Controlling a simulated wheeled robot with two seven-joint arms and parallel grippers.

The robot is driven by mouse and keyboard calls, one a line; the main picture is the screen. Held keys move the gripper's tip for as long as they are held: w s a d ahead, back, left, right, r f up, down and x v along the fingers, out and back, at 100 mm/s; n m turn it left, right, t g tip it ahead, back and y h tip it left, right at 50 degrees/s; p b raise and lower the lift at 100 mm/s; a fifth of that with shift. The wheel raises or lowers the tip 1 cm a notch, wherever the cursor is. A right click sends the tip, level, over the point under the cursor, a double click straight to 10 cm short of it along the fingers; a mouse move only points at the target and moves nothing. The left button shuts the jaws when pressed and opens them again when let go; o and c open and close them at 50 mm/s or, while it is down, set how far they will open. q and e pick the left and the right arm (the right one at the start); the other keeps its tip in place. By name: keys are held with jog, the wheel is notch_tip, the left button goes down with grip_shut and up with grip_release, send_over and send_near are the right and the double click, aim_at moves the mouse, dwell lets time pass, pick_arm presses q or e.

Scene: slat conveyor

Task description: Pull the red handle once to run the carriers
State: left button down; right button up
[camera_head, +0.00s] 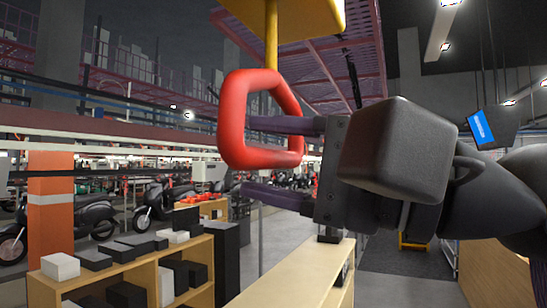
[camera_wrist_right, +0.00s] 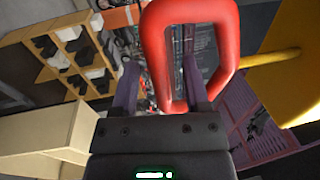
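The red handle (camera_head: 232,112) is a rounded loop hanging from a yellow rod at the top middle of the head view. My right gripper (camera_head: 246,156) reaches in from the right, with its purple fingers apart. The upper finger is at the loop's opening and the lower finger is below the loop, so the bottom bar lies between them. In the right wrist view, one bar of the handle (camera_wrist_right: 156,60) runs between the open fingers of the gripper (camera_wrist_right: 160,65), with gaps showing beside it. My left gripper is not in view.
The yellow rod (camera_head: 271,45) joins a yellow bracket (camera_head: 300,18) above. Wooden shelving (camera_head: 148,272) with black and white boxes stands at lower left. A pale wooden counter (camera_head: 300,275) is below the gripper. Motorbikes stand in the background.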

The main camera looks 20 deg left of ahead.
jog(key=shift+d, duration=0.1)
jog(key=d+f+b, duration=0.1)
jog(key=d+b, duration=0.2)
jog(key=d, duration=0.5)
jog(key=shift+s+d+f, duration=0.15)
jog(key=shift+d+f, duration=0.05)
jog(key=shift+d, duration=0.2)
